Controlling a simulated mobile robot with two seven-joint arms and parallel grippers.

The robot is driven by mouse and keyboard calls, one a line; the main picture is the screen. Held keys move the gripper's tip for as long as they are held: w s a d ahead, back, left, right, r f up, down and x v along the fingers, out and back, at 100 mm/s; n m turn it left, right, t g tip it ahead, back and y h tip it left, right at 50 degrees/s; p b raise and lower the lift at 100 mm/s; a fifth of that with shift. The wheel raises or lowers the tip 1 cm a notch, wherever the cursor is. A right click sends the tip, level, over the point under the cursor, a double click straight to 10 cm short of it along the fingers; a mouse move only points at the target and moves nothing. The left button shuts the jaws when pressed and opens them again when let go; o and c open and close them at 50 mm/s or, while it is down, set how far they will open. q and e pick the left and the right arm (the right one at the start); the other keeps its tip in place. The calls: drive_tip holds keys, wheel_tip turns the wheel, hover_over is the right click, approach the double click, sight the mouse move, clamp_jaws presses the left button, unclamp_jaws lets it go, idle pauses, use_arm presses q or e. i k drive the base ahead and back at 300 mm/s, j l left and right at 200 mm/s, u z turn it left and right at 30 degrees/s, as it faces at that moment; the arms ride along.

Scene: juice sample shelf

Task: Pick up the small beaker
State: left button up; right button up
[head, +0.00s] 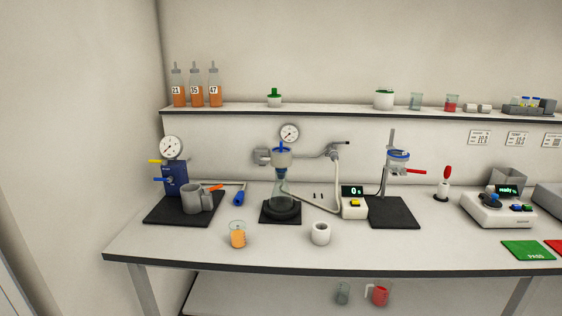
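Several glass beakers are in the head view, and I cannot tell for sure which one is the small beaker. A beaker with orange liquid (237,236) stands upright near the table's front edge, left of centre. An empty clear beaker (415,101) stands on the wall shelf at right, beside a beaker with red contents (451,103). Another clear beaker (342,293) stands on the lower shelf under the table, left of a red jug (380,295). Neither of my grippers shows.
The table (180,247) carries a gauge device with a grey mug (193,198), a flask (283,196), a white cup (320,233), a stand on a black mat (393,212) and a balance (497,210). Orange bottles (196,95) stand on the wall shelf (330,110).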

sight(238, 234)
drive_tip(key=i+l, duration=0.2)
drive_tip(key=l, duration=0.15)
drive_tip(key=i+l, duration=0.15)
drive_tip(key=l, duration=0.2)
drive_tip(key=i+l+u, duration=0.1)
drive_tip(key=l, duration=0.25)
drive_tip(key=i+l, duration=0.25)
drive_tip(key=l+u, duration=0.05)
drive_tip(key=l, duration=0.05)
